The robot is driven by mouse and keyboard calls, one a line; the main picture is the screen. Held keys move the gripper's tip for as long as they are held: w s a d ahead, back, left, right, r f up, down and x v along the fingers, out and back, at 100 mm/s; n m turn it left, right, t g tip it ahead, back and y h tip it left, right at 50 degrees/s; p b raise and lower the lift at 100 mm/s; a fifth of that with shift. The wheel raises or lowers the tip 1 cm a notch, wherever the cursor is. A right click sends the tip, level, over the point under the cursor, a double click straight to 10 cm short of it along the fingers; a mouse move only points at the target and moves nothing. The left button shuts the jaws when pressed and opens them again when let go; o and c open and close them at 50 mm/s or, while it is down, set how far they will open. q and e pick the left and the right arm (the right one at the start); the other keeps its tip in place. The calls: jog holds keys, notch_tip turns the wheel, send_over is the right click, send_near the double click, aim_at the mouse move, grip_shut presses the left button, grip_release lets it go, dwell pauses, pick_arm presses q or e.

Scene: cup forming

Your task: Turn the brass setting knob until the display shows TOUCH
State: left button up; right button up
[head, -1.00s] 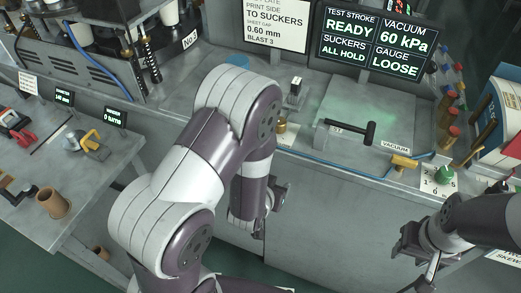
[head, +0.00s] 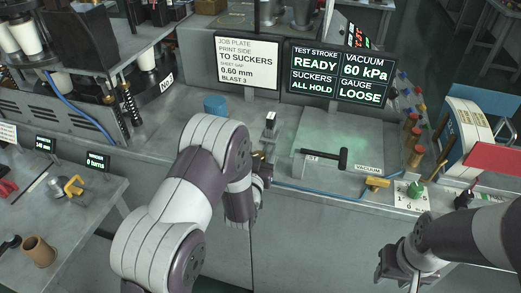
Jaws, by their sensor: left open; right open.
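The display (head: 340,73) at the back reads TEST STROKE READY, VACUUM 60 kPa, SUCKERS ALL HOLD and GAUGE LOOSE. A small brass knob (head: 259,155) shows at the bench's front edge, left of the plate with the black handle. It is partly hidden by my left gripper. My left gripper (head: 264,173) is open, close in front of and just below the knob; I cannot tell whether they touch. My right gripper (head: 394,274) is open and empty, low at the right, in front of the bench.
A black T-handle (head: 328,158) lies over the plate. A brass lever (head: 377,183) and a green knob (head: 416,190) sit near the right front edge. A blue cylinder (head: 215,105) and a small upright switch (head: 270,122) stand behind my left arm.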

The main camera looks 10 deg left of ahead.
pick_arm(q)
jog(key=shift+r, duration=0.1)
jog(key=c, duration=1)
jog(key=shift+o, duration=0.2)
jog(key=shift+h, duration=0.3)
jog(key=shift+m+h+b, duration=0.55)
jog(key=shift+m+h, duration=0.15)
jog(key=shift+h, duration=0.1)
jog(key=m+h+b, duration=0.1)
jog(key=m+h, duration=0.1)
jog(key=h, duration=0.1)
jog(key=shift+d+g+h, duration=0.15)
jog(key=shift+g+h, duration=0.15)
jog(key=shift+g, duration=0.1)
jog(key=m+h, duration=0.1)
jog(key=m+g+h+b, duration=0.1)
jog(key=h, duration=0.1)
jog(key=shift+s+d, duration=0.1)
jog(key=shift+d, duration=0.1)
jog(key=shift+s+d+m+g+h+b, duration=0.15)
jog(key=shift+m+g+h, duration=0.25)
jog(key=shift+m+h, duration=0.2)
jog(key=shift+w+d+m+g+h+b, duration=0.1)
jog(key=shift+m+g+h+b, duration=0.05)
jog(key=shift+m+g+h, duration=0.35)
jog(key=shift+s+h, duration=0.1)
jog(key=shift+h, duration=0.2)
